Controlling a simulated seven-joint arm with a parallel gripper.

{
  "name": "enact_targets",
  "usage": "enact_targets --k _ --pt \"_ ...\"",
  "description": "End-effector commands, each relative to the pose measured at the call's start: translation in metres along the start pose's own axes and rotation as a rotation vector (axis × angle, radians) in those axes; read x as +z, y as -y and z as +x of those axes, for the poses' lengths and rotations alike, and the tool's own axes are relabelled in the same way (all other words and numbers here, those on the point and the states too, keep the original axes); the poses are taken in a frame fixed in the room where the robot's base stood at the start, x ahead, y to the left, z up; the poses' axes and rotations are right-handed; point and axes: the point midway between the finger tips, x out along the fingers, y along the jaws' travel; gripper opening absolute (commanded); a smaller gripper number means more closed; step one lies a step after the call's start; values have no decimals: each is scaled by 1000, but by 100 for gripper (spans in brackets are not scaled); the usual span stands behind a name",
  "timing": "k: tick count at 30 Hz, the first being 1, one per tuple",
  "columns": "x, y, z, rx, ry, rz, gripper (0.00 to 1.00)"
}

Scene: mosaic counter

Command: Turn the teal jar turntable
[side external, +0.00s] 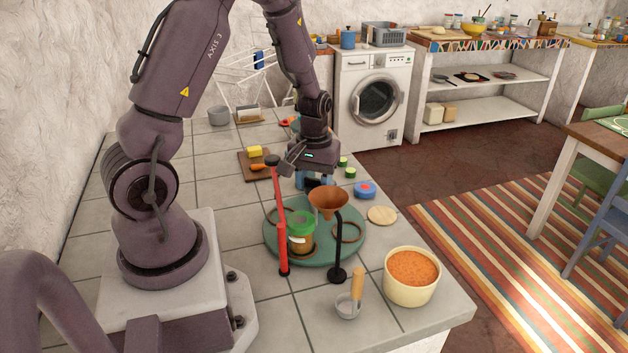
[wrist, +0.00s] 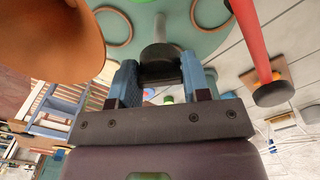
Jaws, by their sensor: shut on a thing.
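The teal turntable (side external: 275,252) lies on the tiled counter; its surface also shows at the top of the wrist view (wrist: 150,22). A jar with a green lid (side external: 300,236) stands on its near left part. Brown rings mark other spots on it, one of them at the right (side external: 349,232). My gripper (side external: 314,183) is over the turntable's far edge. In the wrist view its blue fingers (wrist: 160,78) are on both sides of a dark knob (wrist: 160,56) on a pale post rising from the turntable, and are shut on it.
A red post (side external: 281,225) stands by the turntable's left side. A copper funnel (side external: 328,199) on a black stand (side external: 342,245) rises at the front. An orange-filled pot (side external: 411,276), a scoop (side external: 352,299), a wooden disc (side external: 382,215) and a blue-red round item (side external: 365,189) lie nearby.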

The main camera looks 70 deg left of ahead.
Motion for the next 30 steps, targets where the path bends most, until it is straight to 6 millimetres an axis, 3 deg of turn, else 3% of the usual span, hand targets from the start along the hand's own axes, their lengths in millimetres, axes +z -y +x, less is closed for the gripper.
enact_targets --k 30 --pt "0 -1 -1 1 2 -500 1"
